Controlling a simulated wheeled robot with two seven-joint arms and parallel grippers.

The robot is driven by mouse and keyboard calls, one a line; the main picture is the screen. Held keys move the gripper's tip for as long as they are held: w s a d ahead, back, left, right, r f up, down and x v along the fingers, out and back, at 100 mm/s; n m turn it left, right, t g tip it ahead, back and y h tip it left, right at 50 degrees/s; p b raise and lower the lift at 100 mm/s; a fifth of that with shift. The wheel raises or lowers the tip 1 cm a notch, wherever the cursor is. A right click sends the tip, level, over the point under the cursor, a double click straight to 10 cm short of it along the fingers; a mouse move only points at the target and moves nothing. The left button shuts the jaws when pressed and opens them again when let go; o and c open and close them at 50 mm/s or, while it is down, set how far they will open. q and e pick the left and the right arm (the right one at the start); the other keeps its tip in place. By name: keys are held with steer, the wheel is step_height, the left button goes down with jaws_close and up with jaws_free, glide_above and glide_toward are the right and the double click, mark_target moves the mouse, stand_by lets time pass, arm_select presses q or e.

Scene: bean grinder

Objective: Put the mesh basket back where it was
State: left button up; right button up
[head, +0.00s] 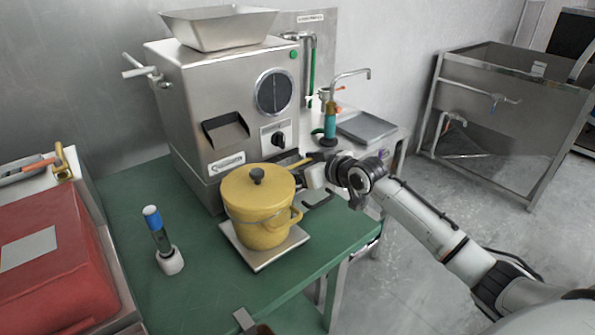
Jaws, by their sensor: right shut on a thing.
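My right gripper (304,176) is just behind and right of the yellow lidded pot (258,204), near the front of the grinder. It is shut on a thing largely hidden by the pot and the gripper. A thin yellowish handle (299,163) shows at the jaws; what it belongs to is hidden. I cannot make out any mesh in this view. My left gripper is not in view. The steel bean grinder (216,90) stands at the back of the green table (120,215), with a wide hopper (219,27) on top.
The pot stands on a square metal plate (277,252). A red case (50,260) lies far left. A steel sink (505,105) stands at the right. The table's front left is clear.

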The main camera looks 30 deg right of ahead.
steer(key=shift+f, duration=1.4)
steer(key=shift+f, duration=0.15)
steer(key=o, duration=1)
steer(key=v, duration=1.2)
steer(key=shift+p, duration=0.35)
